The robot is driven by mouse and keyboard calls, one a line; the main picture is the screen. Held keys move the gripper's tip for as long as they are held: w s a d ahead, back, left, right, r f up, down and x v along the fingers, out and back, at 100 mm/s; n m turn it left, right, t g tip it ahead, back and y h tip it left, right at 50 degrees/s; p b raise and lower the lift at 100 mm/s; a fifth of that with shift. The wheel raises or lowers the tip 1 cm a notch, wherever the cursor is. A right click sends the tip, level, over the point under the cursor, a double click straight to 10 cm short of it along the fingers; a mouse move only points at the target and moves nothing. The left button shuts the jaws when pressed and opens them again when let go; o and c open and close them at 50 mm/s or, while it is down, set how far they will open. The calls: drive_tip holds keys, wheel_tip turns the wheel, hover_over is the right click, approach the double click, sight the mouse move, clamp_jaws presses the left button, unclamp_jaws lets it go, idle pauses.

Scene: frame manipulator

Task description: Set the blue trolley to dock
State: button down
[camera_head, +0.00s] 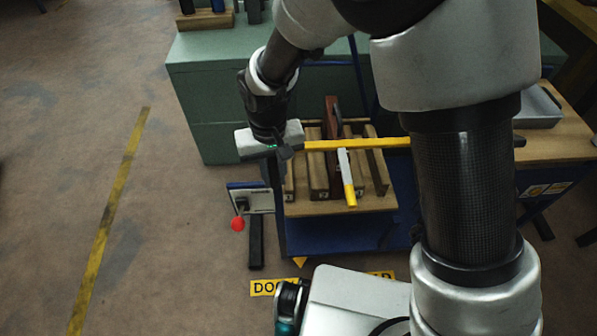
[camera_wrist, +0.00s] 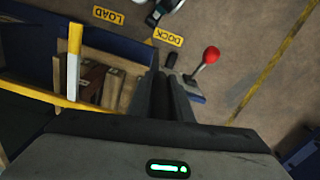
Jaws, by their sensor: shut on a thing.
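The blue trolley (camera_head: 335,236) stands in the middle of the head view, with a wooden top holding upright wooden and reddish-brown pieces. A yellow bar (camera_head: 360,143) runs across above it, and a white and yellow arm (camera_head: 346,180) points from the bar toward the front. My gripper (camera_head: 284,152) is shut at the left end of the yellow bar; its jaws hide the held part. The wrist view shows dark fingers (camera_wrist: 167,92) close together beside the bar (camera_wrist: 45,95). A yellow DOCK label (camera_wrist: 169,37) and a LOAD label (camera_wrist: 108,15) lie on the floor in front.
A red-knobbed lever (camera_head: 237,224) on a plate stands left of the trolley, close to my gripper. A green cabinet (camera_head: 200,75) stands behind. A wooden bench (camera_head: 560,140) with a grey tray is at right. Floor left of the lever is clear, with a yellow line (camera_head: 110,215).

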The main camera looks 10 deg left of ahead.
drive_tip(key=s+a, duration=0.4)
drive_tip(key=a, duration=0.7)
drive_tip(key=shift+a, duration=0.4)
drive_tip(key=shift+a+r, duration=0.15)
drive_tip(key=c, duration=1.6)
unclamp_jaws()
drive_tip(key=shift+a, duration=0.1)
drive_tip(key=shift+c, duration=0.2)
wheel_tip(320, 180, up, 17)
drive_tip(key=p, duration=0.3)
drive_tip(key=shift+r, duration=0.15)
